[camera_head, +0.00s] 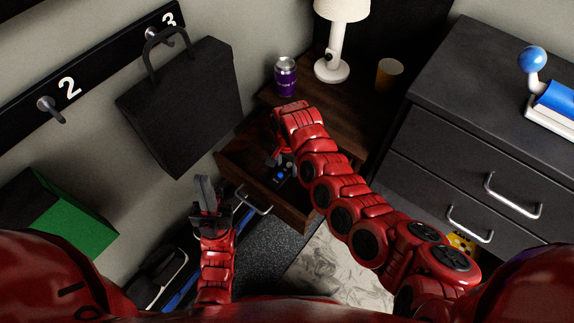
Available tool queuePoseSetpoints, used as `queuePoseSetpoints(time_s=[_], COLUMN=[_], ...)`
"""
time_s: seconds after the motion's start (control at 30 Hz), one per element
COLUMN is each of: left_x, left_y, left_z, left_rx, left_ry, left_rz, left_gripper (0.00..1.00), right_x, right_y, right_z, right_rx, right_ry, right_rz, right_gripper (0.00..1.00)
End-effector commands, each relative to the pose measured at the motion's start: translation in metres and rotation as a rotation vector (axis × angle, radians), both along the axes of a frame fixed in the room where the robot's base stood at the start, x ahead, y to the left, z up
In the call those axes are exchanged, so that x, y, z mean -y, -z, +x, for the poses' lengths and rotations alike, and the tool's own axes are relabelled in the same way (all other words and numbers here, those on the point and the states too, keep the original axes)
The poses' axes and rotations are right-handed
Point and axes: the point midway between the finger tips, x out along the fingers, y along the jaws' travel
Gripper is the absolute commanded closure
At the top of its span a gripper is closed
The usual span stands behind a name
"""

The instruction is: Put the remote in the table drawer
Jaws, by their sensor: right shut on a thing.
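The table drawer (297,215) is pulled out from the dark wooden table (338,129), with its silver handle at the front. My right gripper (279,163) points down into the open drawer and is shut on a small dark thing with a blue spot, which looks like the remote (281,176). The remote is partly hidden by the gripper, and I cannot tell whether it touches the drawer bottom. My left gripper (206,191) is empty, left of the drawer and pointing away from me. I cannot tell its finger gap.
A dark dresser (451,122) stands close on the right. A black bag (182,108) hangs on the left wall, above a green-and-black box (75,227).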

Motion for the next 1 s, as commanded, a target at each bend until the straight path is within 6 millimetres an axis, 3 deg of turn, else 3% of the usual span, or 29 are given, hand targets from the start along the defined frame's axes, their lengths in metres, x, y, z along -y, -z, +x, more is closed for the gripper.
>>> queuePoseSetpoints(time_s=[0.03, 0.07, 0.2, 0.6, 1.0], left_x=[0.000, 0.000, 0.000, 0.000, 0.000], left_y=[0.002, 0.001, 0.001, -0.003, -0.020], left_z=[0.000, 0.000, 0.000, 0.000, 0.000], left_rx=[0.000, 0.000, 0.000, 0.000, 0.000], left_ry=[0.000, 0.000, 0.000, 0.000, 0.000], left_rz=[0.000, 0.000, 0.000, 0.000, 0.000], left_gripper=[1.00, 1.00, 1.00, 1.00, 1.00], right_x=[0.000, 0.000, 0.000, -0.001, -0.001], right_y=[0.002, 0.002, 0.001, -0.007, -0.090], right_z=[0.000, 0.000, 0.000, 0.001, 0.001], right_rx=[0.000, 0.000, 0.000, 0.002, 0.004], right_ry=[-0.001, 0.000, 0.000, 0.000, -0.001], right_rz=[0.000, 0.000, 0.000, 0.001, 0.001], right_gripper=[1.00, 0.32, 0.07, 0.06, 0.06])
